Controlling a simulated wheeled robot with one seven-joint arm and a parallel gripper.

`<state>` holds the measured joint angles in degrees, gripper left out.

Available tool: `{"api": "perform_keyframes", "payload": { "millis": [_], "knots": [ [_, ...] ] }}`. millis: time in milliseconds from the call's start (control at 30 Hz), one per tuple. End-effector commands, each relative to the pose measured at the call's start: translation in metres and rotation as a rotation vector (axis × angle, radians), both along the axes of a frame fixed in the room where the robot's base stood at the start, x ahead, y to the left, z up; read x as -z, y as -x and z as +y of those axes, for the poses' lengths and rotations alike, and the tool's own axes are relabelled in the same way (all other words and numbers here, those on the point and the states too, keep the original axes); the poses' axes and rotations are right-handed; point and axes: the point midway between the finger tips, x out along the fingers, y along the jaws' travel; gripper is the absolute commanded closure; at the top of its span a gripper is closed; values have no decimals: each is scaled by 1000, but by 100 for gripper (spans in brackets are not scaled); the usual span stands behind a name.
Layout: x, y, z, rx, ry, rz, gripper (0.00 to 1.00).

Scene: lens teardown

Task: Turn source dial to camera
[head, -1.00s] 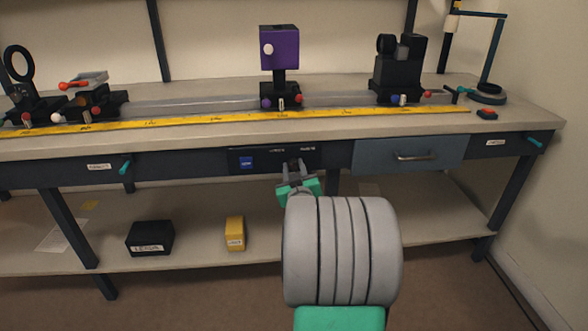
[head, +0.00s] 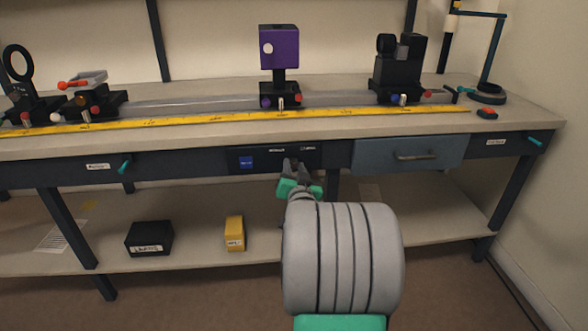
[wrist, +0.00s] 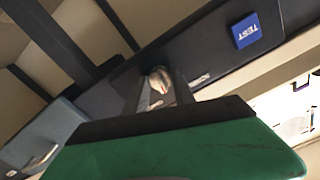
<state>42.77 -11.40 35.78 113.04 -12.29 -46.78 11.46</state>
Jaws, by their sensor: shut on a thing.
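The source panel (head: 262,159) is a dark strip on the bench's front edge, with small white labels along its top. The source dial (wrist: 158,80) shows in the wrist view as a small, pale and reddish knob between my fingertips. My gripper (head: 293,168) is at the panel's right half in the head view. It also shows in the wrist view (wrist: 158,90), with its two fingers shut on the dial. The fingers hide much of the dial in the head view, and its pointer direction cannot be read.
A blue TEST button (head: 246,162) is left of the dial. A blue-grey drawer (head: 410,155) is to the right. A purple block (head: 279,47) and a yellow ruler (head: 230,119) are on the bench above. A black box (head: 149,238) and yellow box (head: 235,232) sit on the lower shelf.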

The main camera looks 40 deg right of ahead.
Motion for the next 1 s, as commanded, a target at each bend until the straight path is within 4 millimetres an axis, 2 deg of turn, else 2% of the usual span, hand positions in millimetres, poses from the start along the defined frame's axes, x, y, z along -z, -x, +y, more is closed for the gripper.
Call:
{"api": "perform_keyframes", "payload": {
  "millis": [500,1000],
  "knots": [
    [0,0,0,0,-304,-207,100],
    [1,0,0,-1,-368,-251,100]
  ]
}}
